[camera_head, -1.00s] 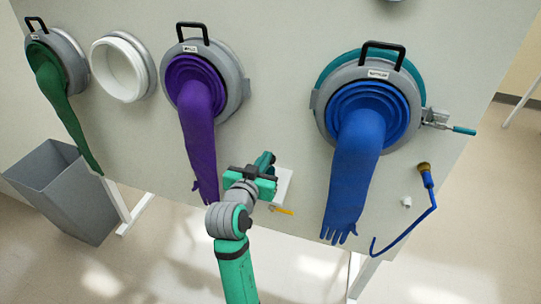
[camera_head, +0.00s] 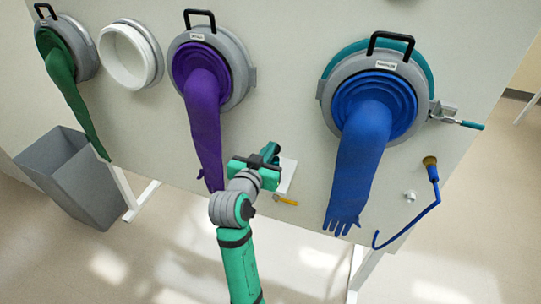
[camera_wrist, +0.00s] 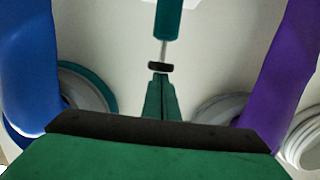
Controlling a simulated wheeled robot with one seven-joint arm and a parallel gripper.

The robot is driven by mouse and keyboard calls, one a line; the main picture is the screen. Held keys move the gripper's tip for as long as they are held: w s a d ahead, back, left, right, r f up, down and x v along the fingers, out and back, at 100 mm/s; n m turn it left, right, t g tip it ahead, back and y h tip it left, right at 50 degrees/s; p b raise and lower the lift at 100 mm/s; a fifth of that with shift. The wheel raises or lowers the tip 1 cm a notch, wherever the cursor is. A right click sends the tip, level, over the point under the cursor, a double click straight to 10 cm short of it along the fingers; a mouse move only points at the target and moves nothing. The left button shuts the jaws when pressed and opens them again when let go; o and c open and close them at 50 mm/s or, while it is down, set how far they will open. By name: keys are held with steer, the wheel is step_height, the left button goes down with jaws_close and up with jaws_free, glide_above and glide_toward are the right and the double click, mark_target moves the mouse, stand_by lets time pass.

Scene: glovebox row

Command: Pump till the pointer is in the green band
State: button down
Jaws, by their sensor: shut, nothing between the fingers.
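My gripper (camera_head: 268,152) is in front of the wall, between the purple and blue gloves. In the wrist view its two narrow green fingers (camera_wrist: 161,88) are together with nothing between them. Just beyond the fingertips in that view is a thin metal rod (camera_wrist: 163,50) with a black ring (camera_wrist: 160,67), joined to a teal cylinder (camera_wrist: 168,17); these look like parts of the pump. Whether the fingers touch the ring, I cannot tell. In the head view my arm covers most of this spot. No gauge face, pointer or green band can be made out in either view.
The purple glove (camera_head: 206,125) hangs left of my gripper, the blue glove (camera_head: 358,150) right. A white plate (camera_head: 288,176) and yellow lever (camera_head: 286,201) are beside my wrist. A blue hooked rod (camera_head: 412,220) hangs at right. A grey bin (camera_head: 75,180) stands left.

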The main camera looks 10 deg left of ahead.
steer(key=r+v, duration=0.1)
steer(key=v, duration=0.9)
steer(key=shift+r, duration=0.2)
stand_by(1.9)
steer(key=r, duration=0.4)
steer(key=shift+w+d+r, duration=0.2)
steer(key=shift+w+r, duration=0.1)
steer(key=shift+w, duration=0.1)
steer(key=w+d+f, duration=0.2)
steer(key=w+f, duration=0.4)
steer(key=w, duration=0.3)
steer(key=shift+f, duration=0.3)
